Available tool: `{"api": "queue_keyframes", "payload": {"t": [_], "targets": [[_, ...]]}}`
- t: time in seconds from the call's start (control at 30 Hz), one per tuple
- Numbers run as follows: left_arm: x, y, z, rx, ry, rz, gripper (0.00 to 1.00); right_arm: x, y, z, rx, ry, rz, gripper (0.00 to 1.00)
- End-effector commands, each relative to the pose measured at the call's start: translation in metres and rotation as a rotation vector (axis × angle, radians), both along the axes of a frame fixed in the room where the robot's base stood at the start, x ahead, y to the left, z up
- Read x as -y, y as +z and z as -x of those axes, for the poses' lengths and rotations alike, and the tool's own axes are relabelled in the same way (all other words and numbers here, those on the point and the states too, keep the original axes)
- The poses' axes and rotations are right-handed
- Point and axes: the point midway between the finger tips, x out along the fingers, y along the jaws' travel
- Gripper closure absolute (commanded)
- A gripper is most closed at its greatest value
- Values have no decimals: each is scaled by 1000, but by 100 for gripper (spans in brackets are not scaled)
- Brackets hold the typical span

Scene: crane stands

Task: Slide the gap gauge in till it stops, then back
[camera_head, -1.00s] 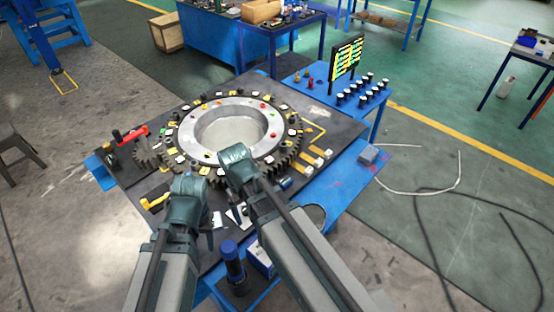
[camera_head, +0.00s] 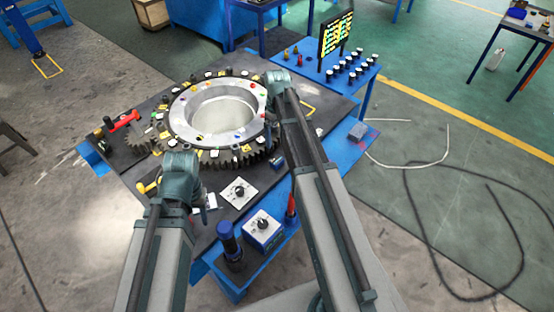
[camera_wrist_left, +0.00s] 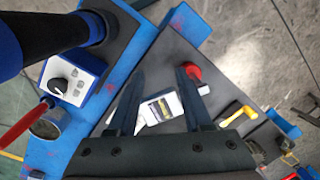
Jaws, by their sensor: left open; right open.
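A large toothed ring (camera_head: 250,158) with a pale metal inner ring (camera_head: 180,112) lies flat on the dark table top. A yellow-handled tool (camera_head: 147,187) lies at the table's near left; it also shows in the left wrist view (camera_wrist_left: 238,111). I cannot tell whether this is the gap gauge. My left gripper (camera_head: 205,207) hangs just right of it, open and empty. In the left wrist view its fingers (camera_wrist_left: 157,98) straddle a white labelled piece (camera_wrist_left: 160,108) lower down. My right gripper (camera_head: 270,135) is at the ring's right edge, its fingertips mostly hidden by its wrist.
A red-handled part (camera_head: 123,121) lies left.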

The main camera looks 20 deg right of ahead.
Motion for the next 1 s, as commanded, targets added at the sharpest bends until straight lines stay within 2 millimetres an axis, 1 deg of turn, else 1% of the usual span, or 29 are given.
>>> {"api": "queue_keyframes", "payload": {"t": [0.03, 0.17, 0.8, 0.9, 1.0], "targets": [[0, -10, 0, 0, -1, 0, 50, 0, -10, 0, 0, 0, 0, 5], [0, -26, 0, 0, -3, -1, 50, 0, -26, 0, 0, 0, 0, 5], [0, -114, 0, 0, 0, -1, 50, 0, -114, 0, 0, 0, 0, 5], [0, -123, 0, 0, 0, -1, 50, 0, -123, 0, 0, 0, 0, 5], [0, -127, 0, 0, 0, -1, 50, 0, -127, 0, 0, 0, 0, 5]]}}
